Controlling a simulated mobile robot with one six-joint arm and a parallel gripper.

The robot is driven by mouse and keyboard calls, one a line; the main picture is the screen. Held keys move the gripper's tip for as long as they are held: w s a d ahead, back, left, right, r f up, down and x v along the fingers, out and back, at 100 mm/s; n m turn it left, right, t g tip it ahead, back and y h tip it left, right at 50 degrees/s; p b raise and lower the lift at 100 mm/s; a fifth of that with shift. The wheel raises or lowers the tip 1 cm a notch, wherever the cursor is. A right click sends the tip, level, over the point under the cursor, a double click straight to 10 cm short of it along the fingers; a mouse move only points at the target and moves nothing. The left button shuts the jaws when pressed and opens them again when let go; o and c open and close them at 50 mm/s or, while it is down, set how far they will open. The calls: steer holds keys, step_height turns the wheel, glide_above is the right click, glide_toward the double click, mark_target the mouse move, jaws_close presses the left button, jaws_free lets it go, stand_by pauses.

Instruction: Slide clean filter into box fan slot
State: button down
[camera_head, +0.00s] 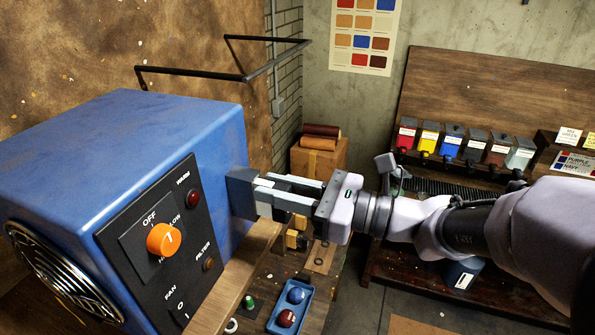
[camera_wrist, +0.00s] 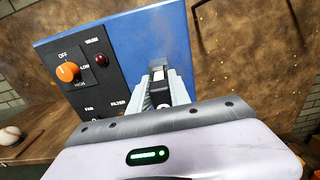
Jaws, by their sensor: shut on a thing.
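The blue fan box (camera_head: 120,130) stands at the left in the head view, with a black control panel, an orange knob and a label reading FILTER. My gripper (camera_head: 262,195) reaches in from the right, its fingers at the box's right side. It is shut on a small dark piece with a pale part, apparently the filter (camera_wrist: 158,74), seen between the fingers in the wrist view. A dark block (camera_head: 241,191) sits against the box side at the fingertips; I cannot tell whether it is slot frame or filter. The slot opening and how deep the filter sits are hidden.
A wooden shelf edge (camera_head: 235,280) runs below the box. A blue tray (camera_head: 275,318) holds a blue and a red ball. A black rail (camera_head: 200,73) is on the wall. A baseball (camera_wrist: 10,135) lies left in the wrist view.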

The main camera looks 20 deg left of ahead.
steer(key=shift+a, duration=0.1)
steer(key=c, duration=1.1)
jaws_free()
steer(key=shift+a, duration=0.15)
steer(key=shift+d, duration=0.2)
